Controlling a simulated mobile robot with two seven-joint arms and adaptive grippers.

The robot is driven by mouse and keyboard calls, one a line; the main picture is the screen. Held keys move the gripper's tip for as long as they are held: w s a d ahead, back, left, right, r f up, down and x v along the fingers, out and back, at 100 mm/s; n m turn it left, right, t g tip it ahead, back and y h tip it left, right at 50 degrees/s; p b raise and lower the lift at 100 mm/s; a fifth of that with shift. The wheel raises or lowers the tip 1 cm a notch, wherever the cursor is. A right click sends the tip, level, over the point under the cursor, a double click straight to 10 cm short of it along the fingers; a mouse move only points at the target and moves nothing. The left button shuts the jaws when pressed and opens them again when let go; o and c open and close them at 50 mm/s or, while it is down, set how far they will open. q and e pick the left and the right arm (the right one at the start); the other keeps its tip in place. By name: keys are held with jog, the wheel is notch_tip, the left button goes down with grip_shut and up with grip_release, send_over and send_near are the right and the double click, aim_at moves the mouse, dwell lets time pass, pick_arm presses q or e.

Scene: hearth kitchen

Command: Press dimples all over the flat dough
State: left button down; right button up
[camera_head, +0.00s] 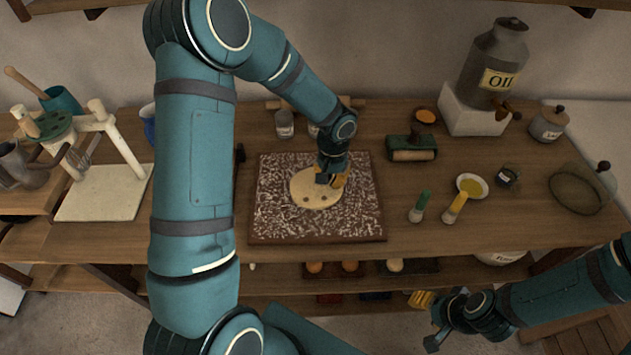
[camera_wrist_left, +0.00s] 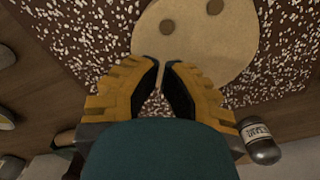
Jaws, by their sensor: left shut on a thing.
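The flat dough (camera_head: 304,182) is a pale round sheet on a dark, flour-dusted board (camera_head: 270,222). Two small round dimples (camera_wrist_left: 167,27) show in it in the left wrist view, and dark dimple marks show along its lower part in the head view. My left gripper (camera_head: 330,180) is low over the dough's right side and points down. In the left wrist view its orange fingers (camera_wrist_left: 161,80) are drawn together; what they hold is hidden. I cannot tell whether it touches the dough. My right gripper (camera_head: 428,322) is in front of the table's edge, fingers apart and empty.
An oil can (camera_head: 494,65) stands on a white block. Jars (camera_head: 284,124) stand behind the board.

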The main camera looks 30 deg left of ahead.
pick_arm(q)
jog(key=shift+w, duration=0.75)
pick_arm(e)
jog(key=shift+w, duration=0.15)
pick_arm(q)
jog(key=shift+f+b, duration=1.25)
jog(key=shift+f, duration=0.25)
pick_arm(e)
jog(key=shift+s+f, duration=0.15)
jog(key=shift+f, duration=0.5)
jog(key=shift+s+f, duration=0.15)
jog(key=shift+f, duration=0.45)
pick_arm(q)
jog(key=shift+s+f, duration=0.1)
jog(key=shift+f, duration=0.05)
pick_arm(e)
jog(key=shift+f, duration=0.1)
pick_arm(q)
jog(key=shift+r+p, duration=0.85)
jog(key=shift+r, duration=0.85)
pick_arm(e)
jog(key=shift+r, duration=0.9)
